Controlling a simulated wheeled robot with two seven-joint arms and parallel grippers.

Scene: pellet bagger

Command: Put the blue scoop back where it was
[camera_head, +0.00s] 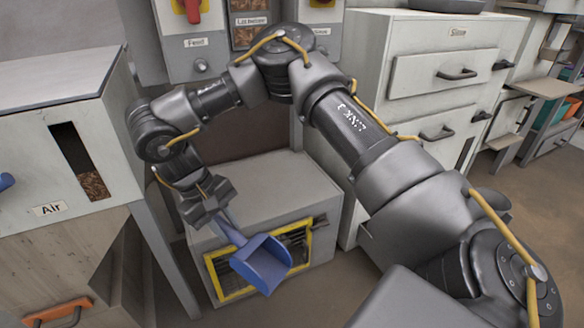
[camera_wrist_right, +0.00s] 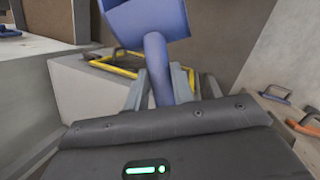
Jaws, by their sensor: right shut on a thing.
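The blue scoop (camera_head: 262,264) hangs in the air in the head view, its pan low and its handle running up to my right gripper (camera_head: 218,215). The gripper is shut on the handle. In the right wrist view the scoop (camera_wrist_right: 150,22) extends away from the gripper (camera_wrist_right: 160,88), with its handle between the two fingers and its pan partly cut off by the top edge. The scoop is in front of a low grey box with a yellow-framed opening, apart from the floor. My left gripper is not in view.
The grey box (camera_head: 275,185) with its yellow frame (camera_head: 237,294) stands behind the scoop. A cabinet marked "Air" (camera_head: 60,165) is at the left, with an orange handle (camera_head: 58,310) below. A drawer cabinet marked "Sieve" (camera_head: 425,45) stands right. Open floor (camera_head: 365,285) lies between.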

